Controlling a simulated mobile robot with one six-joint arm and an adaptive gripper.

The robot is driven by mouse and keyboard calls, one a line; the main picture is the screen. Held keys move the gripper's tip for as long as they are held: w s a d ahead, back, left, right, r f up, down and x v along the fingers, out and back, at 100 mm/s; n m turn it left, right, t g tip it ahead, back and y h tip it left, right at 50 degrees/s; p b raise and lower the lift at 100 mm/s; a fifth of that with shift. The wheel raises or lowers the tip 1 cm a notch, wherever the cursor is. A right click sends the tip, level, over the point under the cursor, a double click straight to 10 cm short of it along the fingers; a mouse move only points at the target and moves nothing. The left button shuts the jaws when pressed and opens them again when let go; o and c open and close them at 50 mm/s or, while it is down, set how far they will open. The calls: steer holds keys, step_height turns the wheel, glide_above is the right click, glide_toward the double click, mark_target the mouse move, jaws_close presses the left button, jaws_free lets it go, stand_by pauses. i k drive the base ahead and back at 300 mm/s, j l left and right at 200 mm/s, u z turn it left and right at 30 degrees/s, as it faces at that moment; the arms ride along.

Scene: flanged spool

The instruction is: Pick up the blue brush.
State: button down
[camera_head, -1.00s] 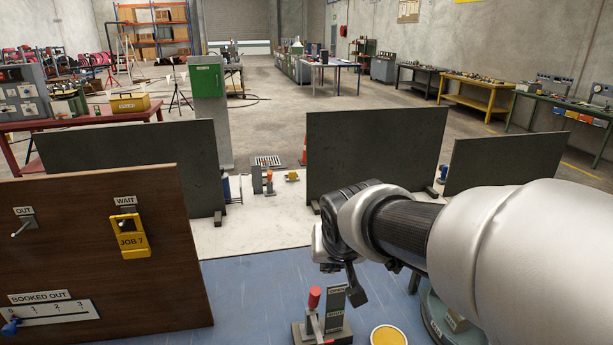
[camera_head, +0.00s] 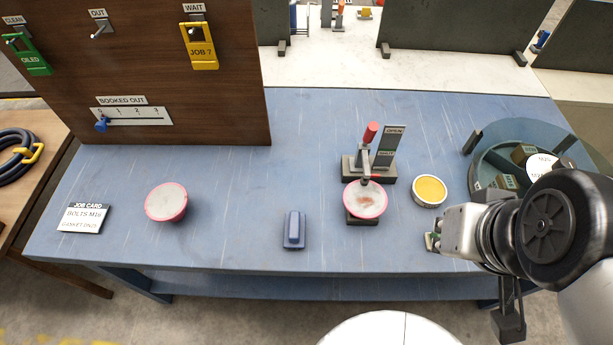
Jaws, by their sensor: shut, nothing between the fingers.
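The blue brush (camera_head: 294,229) lies on the blue bench top (camera_head: 240,190), near its front edge and a little left of centre. It is a small, dark-blue oblong block, with nothing covering it. My arm comes in from the right.
A pink-rimmed bowl (camera_head: 166,202) stands left of the brush. To its right are another pink-rimmed dish (camera_head: 365,200) under a red-handled clamp (camera_head: 370,133), a yellow-topped tin (camera_head: 429,189) and a round glass-topped turntable (camera_head: 481,168). A wooden board (camera_head: 160,80) stands behind. Bench around the brush is clear.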

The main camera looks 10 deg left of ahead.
mark_target(295, 221)
steer(key=u, duration=1.2)
